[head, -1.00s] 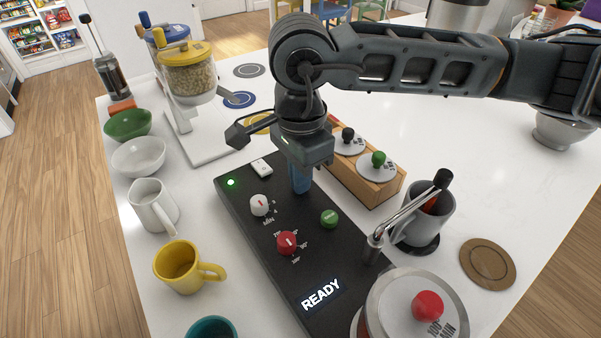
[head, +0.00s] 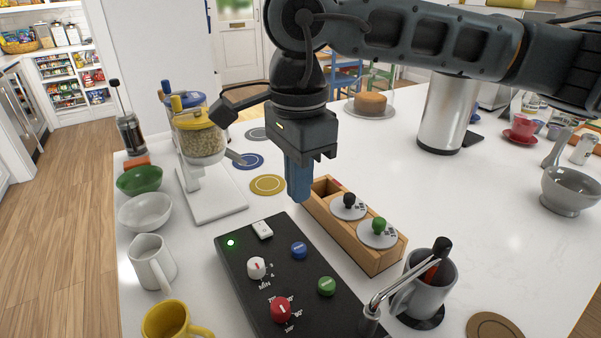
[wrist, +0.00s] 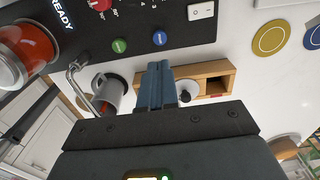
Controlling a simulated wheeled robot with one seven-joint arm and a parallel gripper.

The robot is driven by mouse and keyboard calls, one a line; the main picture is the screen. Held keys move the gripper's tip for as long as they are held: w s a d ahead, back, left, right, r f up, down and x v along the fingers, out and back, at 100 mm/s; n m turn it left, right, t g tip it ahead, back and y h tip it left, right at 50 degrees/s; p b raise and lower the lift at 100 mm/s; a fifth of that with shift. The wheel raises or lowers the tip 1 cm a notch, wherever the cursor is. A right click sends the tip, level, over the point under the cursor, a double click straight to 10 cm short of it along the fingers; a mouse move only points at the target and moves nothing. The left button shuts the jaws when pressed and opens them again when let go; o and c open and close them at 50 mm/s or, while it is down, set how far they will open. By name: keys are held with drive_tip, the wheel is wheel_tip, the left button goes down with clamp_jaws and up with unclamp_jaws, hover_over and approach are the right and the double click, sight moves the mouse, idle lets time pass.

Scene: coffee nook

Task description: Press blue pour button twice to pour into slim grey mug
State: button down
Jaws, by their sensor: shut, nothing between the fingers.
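The blue button (head: 299,250) is on the black control panel (head: 237,275), uncovered, above the green button (head: 326,286). It also shows in the wrist view (wrist: 159,38). My gripper (head: 299,196) is shut and empty, with blue fingers pointing down, raised above the area behind the panel and clear of the button. Its fingertips show in the wrist view (wrist: 157,66). The grey mug (head: 432,286) stands on a dark round pad beneath the metal spout (head: 400,277).
A wooden rack (head: 374,252) with round lids stands close behind the panel. Bowls and mugs, including a white mug (head: 151,262), line the left edge. A red-filled glass vessel (wrist: 25,45) and a lit READY display (wrist: 60,14) show in the wrist view.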

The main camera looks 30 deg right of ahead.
drive_tip(key=shift+r, duration=1.1)
drive_tip(key=shift+s, duration=0.1)
